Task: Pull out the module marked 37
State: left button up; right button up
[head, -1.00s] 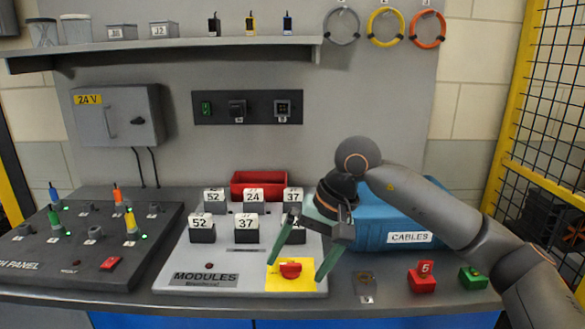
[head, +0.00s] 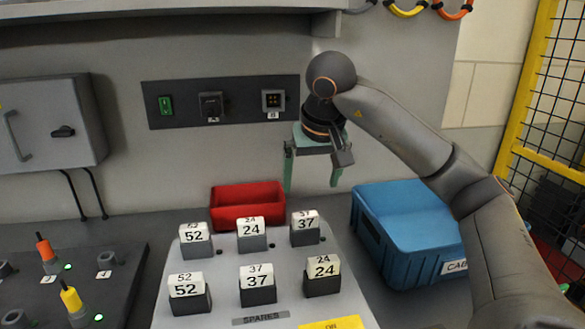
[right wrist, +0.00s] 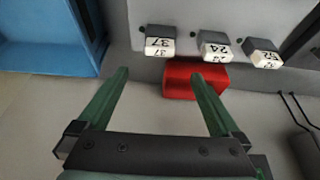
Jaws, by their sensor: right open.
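Two modules are marked 37. One 37 module (head: 305,236) stands at the right end of the back row, and the other 37 module (head: 258,291) stands in the middle of the front row. Both are dark blocks with white number tops, upright in the grey spares panel (head: 215,307). My right gripper (head: 311,186) is open and empty, fingers pointing down, above and behind the back-row 37. In the right wrist view the back-row 37 (right wrist: 160,44) shows upside down beyond the open fingertips (right wrist: 160,76), apart from them. My left gripper is not in view.
Modules marked 24 (head: 251,240) and 52 (head: 195,245) share the back row; another 52 (head: 189,297) and 24 (head: 322,281) flank the front 37. A red bin (head: 230,220) stands behind the panel, a blue cable box (head: 395,250) to its right.

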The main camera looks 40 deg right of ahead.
aim_at(305, 214)
jog(key=b+x, duration=0.2)
jog(key=x, duration=0.9)
jog(key=shift+f, duration=0.2)
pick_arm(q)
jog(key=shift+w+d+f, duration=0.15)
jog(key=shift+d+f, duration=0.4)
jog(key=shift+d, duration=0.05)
pick_arm(e)
jog(key=shift+w+d+f, duration=0.1)
jog(key=shift+w+f, duration=0.05)
jog(key=shift+f, duration=0.25)
jog(key=c, duration=1.4)
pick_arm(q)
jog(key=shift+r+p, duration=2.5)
pick_arm(e)
jog(key=shift+r, duration=2.65)
